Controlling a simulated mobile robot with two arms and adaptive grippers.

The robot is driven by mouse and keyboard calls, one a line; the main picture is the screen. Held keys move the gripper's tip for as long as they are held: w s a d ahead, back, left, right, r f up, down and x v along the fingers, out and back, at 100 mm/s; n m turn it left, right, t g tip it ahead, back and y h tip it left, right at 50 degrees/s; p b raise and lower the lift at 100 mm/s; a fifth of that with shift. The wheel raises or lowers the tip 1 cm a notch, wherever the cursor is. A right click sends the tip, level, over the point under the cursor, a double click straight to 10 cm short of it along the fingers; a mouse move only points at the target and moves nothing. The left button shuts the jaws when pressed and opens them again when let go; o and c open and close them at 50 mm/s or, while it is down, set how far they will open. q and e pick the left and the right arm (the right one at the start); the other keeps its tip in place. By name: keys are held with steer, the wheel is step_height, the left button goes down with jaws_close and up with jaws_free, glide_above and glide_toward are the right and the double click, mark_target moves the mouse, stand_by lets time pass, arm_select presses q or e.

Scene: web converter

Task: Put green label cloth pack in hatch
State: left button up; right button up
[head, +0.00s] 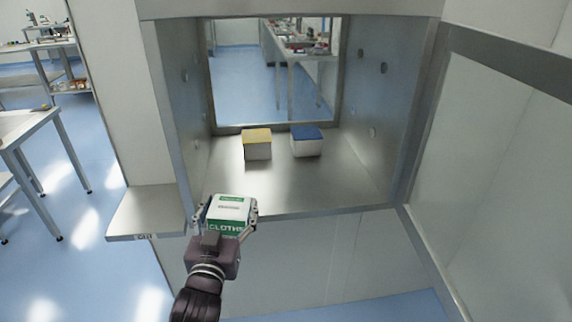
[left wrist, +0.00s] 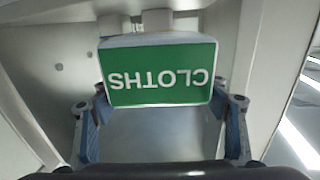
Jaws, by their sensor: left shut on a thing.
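The green label cloth pack (head: 229,209) is a white box with a green label reading CLOTHS. My left gripper (head: 228,212) is shut on it, with a finger on each side. In the head view the pack is at the front edge of the hatch, toward its left side. The label also faces the camera in the left wrist view (left wrist: 160,75), upside down. The hatch (head: 270,188) is a metal-floored box opening with a window at its back. My right gripper is not in view.
A yellow-topped pack (head: 257,146) and a blue-topped pack (head: 306,142) stand toward the back of the hatch floor. The front and right of that floor are bare. A small metal shelf (head: 148,212) juts out left of the opening, and a hatch side wall (head: 383,105) bounds the right.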

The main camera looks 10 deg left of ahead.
arm_select(q)
steer(key=w+a+r+n+y+b, duration=0.1)
steer(key=w+a+r+y+b, duration=0.15)
steer(key=w+r, duration=0.55)
steer(key=w+a+r+n+y+b, duration=0.1)
steer(key=w+a+r+n, duration=0.15)
steer(key=w+r, duration=0.65)
steer(key=shift+m+g, duration=0.3)
steer(key=shift+m, duration=0.15)
steer(key=shift+w+a+f+b, duration=0.15)
steer(key=shift+w+f, duration=0.15)
steer(key=shift+f, duration=3.4)
steer(key=shift+w+d+f+b, duration=0.15)
steer(key=shift+w+f, duration=0.1)
steer(key=shift+f, duration=3.4)
steer(key=shift+w+a+f+b, duration=0.15)
steer(key=shift+w+f, duration=0.15)
steer(key=shift+f, duration=3.4)
steer(key=shift+f, duration=0.15)
steer(key=o, duration=1.4)
